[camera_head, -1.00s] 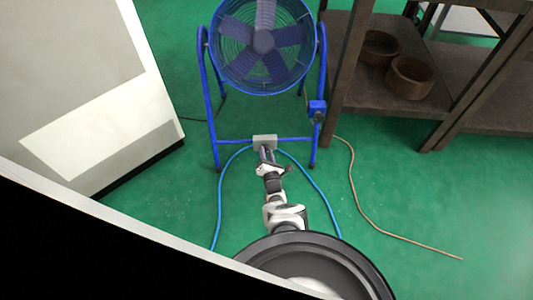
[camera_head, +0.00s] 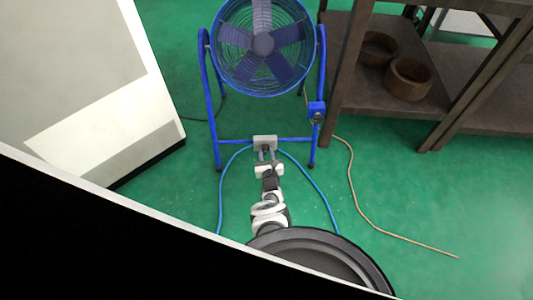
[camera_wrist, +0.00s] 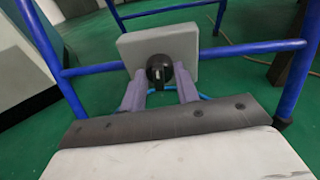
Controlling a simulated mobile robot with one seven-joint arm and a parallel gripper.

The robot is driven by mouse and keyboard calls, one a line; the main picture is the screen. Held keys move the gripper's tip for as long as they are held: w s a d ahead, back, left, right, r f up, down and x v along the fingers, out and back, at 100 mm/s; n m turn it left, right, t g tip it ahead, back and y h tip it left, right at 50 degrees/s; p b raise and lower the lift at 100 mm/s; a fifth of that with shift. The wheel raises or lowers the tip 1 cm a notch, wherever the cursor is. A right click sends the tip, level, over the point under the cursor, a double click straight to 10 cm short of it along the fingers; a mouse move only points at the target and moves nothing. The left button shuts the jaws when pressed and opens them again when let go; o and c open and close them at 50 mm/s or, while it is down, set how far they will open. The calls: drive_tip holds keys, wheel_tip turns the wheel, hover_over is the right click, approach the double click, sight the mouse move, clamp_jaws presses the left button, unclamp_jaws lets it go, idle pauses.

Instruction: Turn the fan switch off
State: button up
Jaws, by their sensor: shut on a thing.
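A blue drum fan (camera_head: 262,45) stands on a blue tube frame in the head view. A grey switch box (camera_head: 265,142) is fixed on the frame's lower crossbar. In the wrist view the box (camera_wrist: 186,50) carries a round black knob (camera_wrist: 159,70) with a lighter mark on it. My gripper (camera_head: 266,155) reaches the front of the box from below. In the wrist view its two fingers (camera_wrist: 160,88) stand at either side of the knob, shut on it. The fingertips partly cover the knob's sides.
A brown shelf (camera_head: 440,75) with two round bowls (camera_head: 408,78) stands at the right. A pale cabinet (camera_head: 100,90) stands at the left. Blue hoses and a tan cable (camera_head: 360,205) lie on the green floor.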

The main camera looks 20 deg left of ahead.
drive_tip(key=shift+r+n, duration=0.1)
drive_tip(key=shift+n, duration=0.4)
idle(0.3)
drive_tip(key=o, duration=1)
drive_tip(key=shift+s, duration=0.1)
